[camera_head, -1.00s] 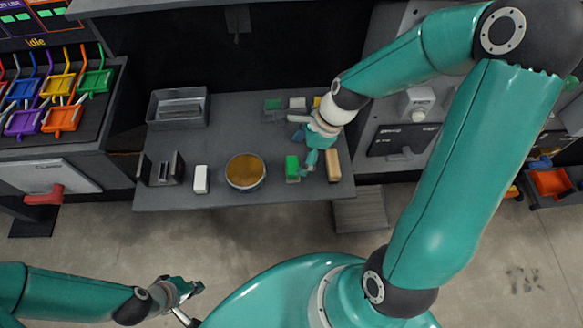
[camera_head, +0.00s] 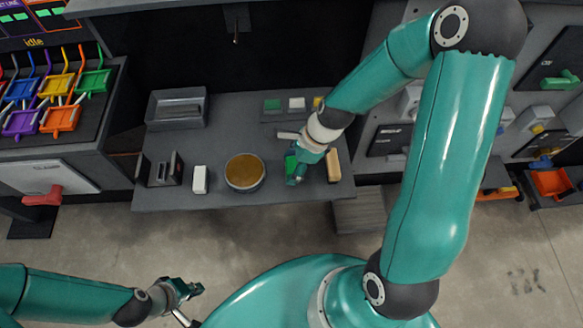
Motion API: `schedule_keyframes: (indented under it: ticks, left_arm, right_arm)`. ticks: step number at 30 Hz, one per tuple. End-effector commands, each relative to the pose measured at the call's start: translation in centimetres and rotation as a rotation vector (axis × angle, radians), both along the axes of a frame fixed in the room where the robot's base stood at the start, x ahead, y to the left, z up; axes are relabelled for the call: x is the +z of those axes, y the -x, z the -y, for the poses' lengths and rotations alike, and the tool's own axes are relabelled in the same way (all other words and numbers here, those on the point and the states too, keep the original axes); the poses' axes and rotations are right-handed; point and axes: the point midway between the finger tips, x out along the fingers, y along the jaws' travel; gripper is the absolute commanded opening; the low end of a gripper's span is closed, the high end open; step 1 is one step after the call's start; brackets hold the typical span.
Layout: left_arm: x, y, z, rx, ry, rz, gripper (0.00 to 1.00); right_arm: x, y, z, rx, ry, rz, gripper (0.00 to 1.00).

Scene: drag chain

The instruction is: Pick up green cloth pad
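A green block-like pad (camera_head: 290,163) stands at the front of the grey table, mostly hidden by my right gripper. A smaller flat green piece (camera_head: 272,104) lies on a dark strip at the back of the table. My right gripper (camera_head: 295,181) reaches down from the right, right over the front green pad. Its fingers overlap the pad in the picture, and I cannot tell whether they touch or have closed on it. My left gripper (camera_head: 194,291) hangs over the floor at the lower left, far from the table. Its finger opening is unclear.
On the table (camera_head: 225,198) stand a tan block (camera_head: 333,165) close right of my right gripper, a round pan (camera_head: 245,173), a white block (camera_head: 200,179), a dark slotted holder (camera_head: 160,171) and a grey bin (camera_head: 177,108). White and yellow pieces lie at the back.

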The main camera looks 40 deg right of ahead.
Motion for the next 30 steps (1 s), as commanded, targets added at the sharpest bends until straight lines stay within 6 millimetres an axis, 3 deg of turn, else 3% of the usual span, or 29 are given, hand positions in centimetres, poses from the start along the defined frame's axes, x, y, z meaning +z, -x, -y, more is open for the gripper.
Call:
schedule_keyframes:
  ticks: [1,6,20,26,30]
  left_arm:
    - [0.0,0.0,0.0,0.0,0.0,0.0,0.0]
    - [0.0,0.0,0.0,0.0,0.0,0.0,0.0]
    - [0.4,0.0,0.0,0.0,0.0,0.0,0.0]
    - [1.3,0.0,0.0,0.0,0.0,0.0,0.0]
    - [1.9,0.0,0.0,0.0,0.0,0.0,0.0]
  right_arm:
    - [0.0,0.0,0.0,0.0,0.0,0.0,0.53]
    - [0.0,0.0,0.0,0.0,0.0,0.0,0.24]
    - [1.1,0.0,0.0,0.001,0.0,0.002,0.23]
    - [3.8,-0.1,0.1,0.001,0.001,0.006,0.23]
    - [7.1,-0.1,0.1,0.001,0.002,0.009,0.23]
